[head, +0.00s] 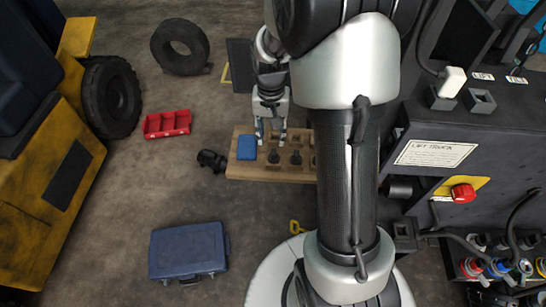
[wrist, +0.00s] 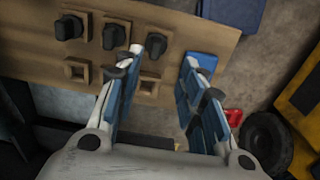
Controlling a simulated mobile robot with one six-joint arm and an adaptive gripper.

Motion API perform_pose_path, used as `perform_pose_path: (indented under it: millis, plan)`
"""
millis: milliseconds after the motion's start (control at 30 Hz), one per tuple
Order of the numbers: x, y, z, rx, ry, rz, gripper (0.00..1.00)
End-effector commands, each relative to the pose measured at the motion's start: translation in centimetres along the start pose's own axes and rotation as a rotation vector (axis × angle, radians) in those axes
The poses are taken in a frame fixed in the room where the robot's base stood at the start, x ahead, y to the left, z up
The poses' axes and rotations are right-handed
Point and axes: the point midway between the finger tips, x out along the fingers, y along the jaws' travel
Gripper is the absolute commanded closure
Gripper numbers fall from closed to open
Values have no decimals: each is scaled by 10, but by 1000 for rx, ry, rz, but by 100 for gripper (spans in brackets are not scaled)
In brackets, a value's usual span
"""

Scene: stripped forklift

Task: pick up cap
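Black knob-like pieces stand on a wooden board; in the wrist view one is at the far left (wrist: 68,27) and another beside it (wrist: 113,36). I cannot tell for certain which piece is the cap. In the head view, two dark pieces show, one left (head: 274,156) and one right (head: 296,158). My gripper (head: 271,136) points down over the board, and also shows in the wrist view (wrist: 171,57). Its blue-padded fingers are apart with nothing visible between them. The left finger partly hides a further dark piece. The right finger overlaps a blue box (wrist: 205,60).
The wooden board (head: 238,171) has square sockets (wrist: 149,86). A red bin (head: 167,123) and tyres (head: 180,46) lie on the floor. A blue case (head: 188,250) lies at the front left. A dark console (head: 462,125) stands right; my arm hides the board's right end.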

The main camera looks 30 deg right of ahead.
Motion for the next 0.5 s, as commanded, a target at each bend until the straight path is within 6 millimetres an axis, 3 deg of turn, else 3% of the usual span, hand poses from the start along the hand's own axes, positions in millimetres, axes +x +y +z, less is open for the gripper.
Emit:
perform_pose_path:
  millis: [100,500]
  plan:
    - [23,0,0,0,-1,0,63]
    - [53,4,1,0,-2,1,63]
